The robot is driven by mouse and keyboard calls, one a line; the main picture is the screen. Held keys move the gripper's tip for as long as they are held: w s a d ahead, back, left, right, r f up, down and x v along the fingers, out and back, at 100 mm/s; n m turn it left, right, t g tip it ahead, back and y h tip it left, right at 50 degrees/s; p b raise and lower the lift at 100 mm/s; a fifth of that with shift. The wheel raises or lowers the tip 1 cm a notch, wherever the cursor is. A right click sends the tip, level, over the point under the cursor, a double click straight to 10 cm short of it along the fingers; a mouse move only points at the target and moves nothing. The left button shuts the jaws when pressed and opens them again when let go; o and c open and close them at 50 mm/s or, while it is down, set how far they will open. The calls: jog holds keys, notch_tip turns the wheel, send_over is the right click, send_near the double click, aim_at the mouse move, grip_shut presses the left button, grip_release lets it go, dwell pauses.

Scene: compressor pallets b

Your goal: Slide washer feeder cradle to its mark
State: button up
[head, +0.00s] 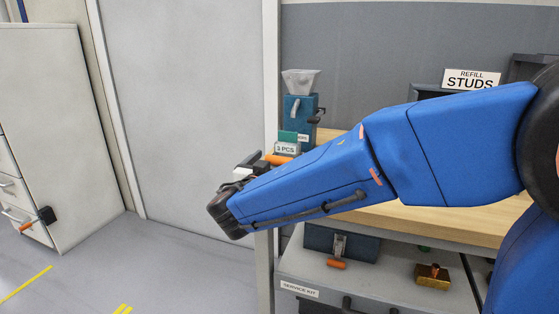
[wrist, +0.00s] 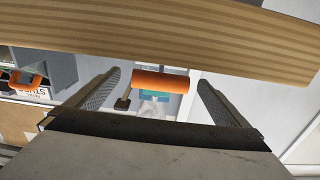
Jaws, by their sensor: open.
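A blue feeder with a pale hopper (head: 300,108) stands upright at the left end of the wooden bench. In front of it are a "3 PCS" label (head: 286,149) and an orange handle (head: 279,159), probably the cradle's. My gripper (head: 250,163) is at the bench's left end, partly hidden by my blue arm. In the wrist view an orange bar (wrist: 160,81) lies across the gap between my two spread fingers, with no visible grip on it. The mark is not visible to me, and my arm covers part of the bench.
The wooden bench top (head: 440,217) runs right, with a "REFILL STUDS" sign (head: 472,79) behind. Below, a grey shelf (head: 385,283) holds a dark box with an orange handle and a brass-coloured block (head: 432,277). A white cabinet (head: 55,140) stands left; the floor between is clear.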

aim_at(285, 153)
jog(key=shift+w+d, duration=0.15)
jog(key=shift+w, duration=0.2)
jog(key=c, duration=1.4)
jog(key=shift+x, duration=2.45)
jog(key=shift+c, duration=0.3)
jog(key=o, duration=1.5)
jog(key=shift+c, duration=0.2)
jog(key=shift+s, duration=0.1)
